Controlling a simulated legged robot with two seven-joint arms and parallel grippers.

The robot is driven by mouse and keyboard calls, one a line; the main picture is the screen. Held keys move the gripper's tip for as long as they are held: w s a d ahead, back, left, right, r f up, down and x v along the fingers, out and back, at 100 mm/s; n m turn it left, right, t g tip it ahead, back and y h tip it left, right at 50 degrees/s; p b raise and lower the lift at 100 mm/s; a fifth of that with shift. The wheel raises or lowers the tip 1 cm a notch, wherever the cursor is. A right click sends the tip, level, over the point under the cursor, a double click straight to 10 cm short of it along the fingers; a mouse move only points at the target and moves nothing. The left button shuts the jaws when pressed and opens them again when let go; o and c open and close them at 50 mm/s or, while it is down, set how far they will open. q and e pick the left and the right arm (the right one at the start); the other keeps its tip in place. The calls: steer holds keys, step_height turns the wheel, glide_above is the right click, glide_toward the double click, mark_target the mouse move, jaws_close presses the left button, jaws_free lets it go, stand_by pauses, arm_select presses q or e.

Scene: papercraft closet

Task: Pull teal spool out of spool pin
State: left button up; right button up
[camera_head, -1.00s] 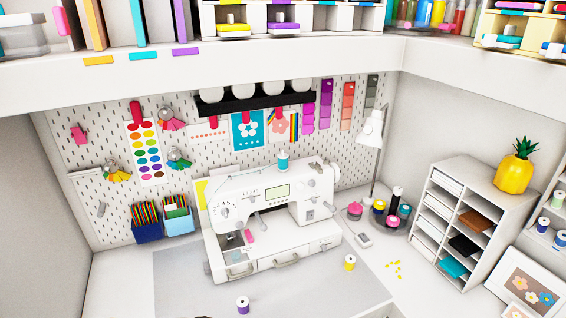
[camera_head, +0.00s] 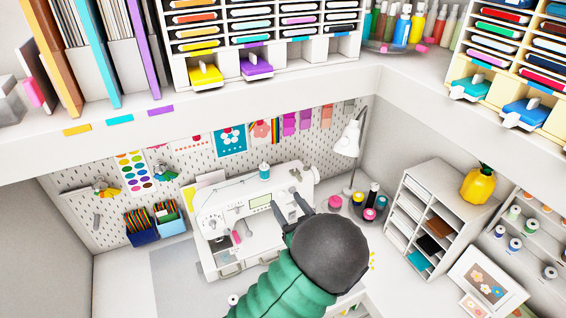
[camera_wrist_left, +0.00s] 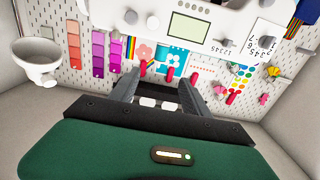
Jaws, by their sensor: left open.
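The teal spool (camera_head: 264,171) stands upright on the top of the white sewing machine (camera_head: 236,207), toward its middle. Its pin is hidden beneath or inside it. My left gripper (camera_head: 288,198) is open and empty, in front of the machine's right half, lower in the picture and to the right of the spool. In the left wrist view its two fingers (camera_wrist_left: 158,92) are spread apart with nothing between them. The machine (camera_wrist_left: 190,22) shows upside down at the top there, and I cannot make out the teal spool. My right gripper is not in view.
A shelf (camera_head: 215,110) with paper trays overhangs the back. A lamp (camera_head: 350,140) and a round tray of spools stand right of the machine.

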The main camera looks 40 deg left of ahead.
arm_select(q)
steer(key=p, duration=0.2)
glide_toward(267, 171)
steer(key=x, duration=0.3)
steer(key=p+x, duration=0.1)
steer(key=x, duration=0.1)
steer(key=shift+f, duration=0.35)
steer(key=p+x, duration=0.2)
steer(key=r+p+x, duration=0.1)
steer(key=p+x, duration=0.1)
steer(key=shift+a, duration=0.4)
steer(key=shift+w+a+f, duration=0.1)
steer(key=shift+w+a, duration=0.05)
steer(key=shift+w+f, duration=0.1)
steer(key=c, duration=0.4)
jaws_close()
